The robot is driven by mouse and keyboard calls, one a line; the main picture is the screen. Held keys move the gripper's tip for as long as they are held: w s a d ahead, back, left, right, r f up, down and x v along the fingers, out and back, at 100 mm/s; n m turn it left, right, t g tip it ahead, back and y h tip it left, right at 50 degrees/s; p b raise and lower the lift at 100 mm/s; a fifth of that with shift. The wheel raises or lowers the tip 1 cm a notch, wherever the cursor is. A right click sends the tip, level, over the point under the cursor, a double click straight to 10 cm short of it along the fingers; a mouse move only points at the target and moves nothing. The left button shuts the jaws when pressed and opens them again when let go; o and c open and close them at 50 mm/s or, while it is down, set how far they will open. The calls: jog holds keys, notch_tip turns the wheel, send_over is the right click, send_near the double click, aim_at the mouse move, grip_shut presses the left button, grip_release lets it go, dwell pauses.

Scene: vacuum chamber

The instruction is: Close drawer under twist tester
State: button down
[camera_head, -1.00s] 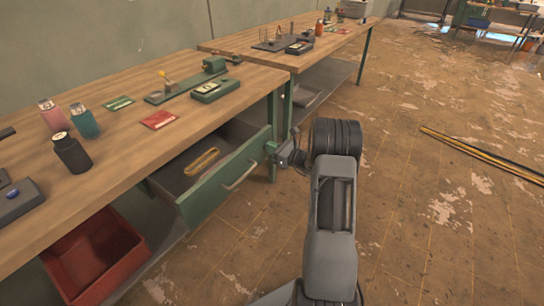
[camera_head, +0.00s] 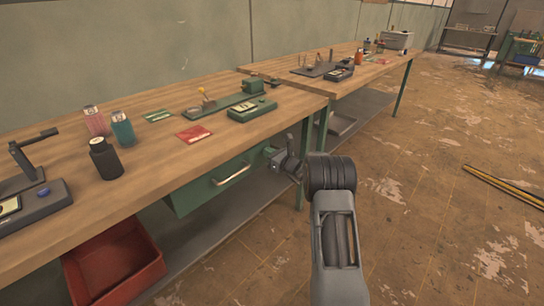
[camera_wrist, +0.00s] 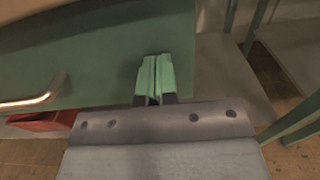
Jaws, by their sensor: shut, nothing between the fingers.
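The green drawer front (camera_head: 196,196) with its metal handle (camera_head: 232,176) sits under the bench edge. Its inside no longer shows; I cannot tell if it is fully flush. Above it on the bench stands a long green device (camera_head: 222,106), which looks like the twist tester. My gripper (camera_head: 272,154) is shut and empty at the right end of the drawer front. In the wrist view the closed green fingertips (camera_wrist: 155,80) point at the drawer front (camera_wrist: 100,45), right of the handle (camera_wrist: 35,101); contact is hard to tell.
The wooden bench top (camera_head: 160,180) holds bottles, cards and a green meter (camera_head: 251,110). A red bin (camera_head: 115,265) is on the lower shelf at left. A bench leg (camera_head: 303,165) stands close to my gripper. The floor at right is mostly open.

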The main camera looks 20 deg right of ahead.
jog(key=shift+w+a+r, duration=0.2)
jog(key=shift+a+r, duration=0.05)
jog(key=shift+a, duration=0.05)
jog(key=shift+s+d, duration=0.1)
jog(key=p+v, duration=0.1)
jog(key=v, duration=1.3)
jog(key=shift+d+f, duration=0.2)
jog(key=shift+f, duration=0.1)
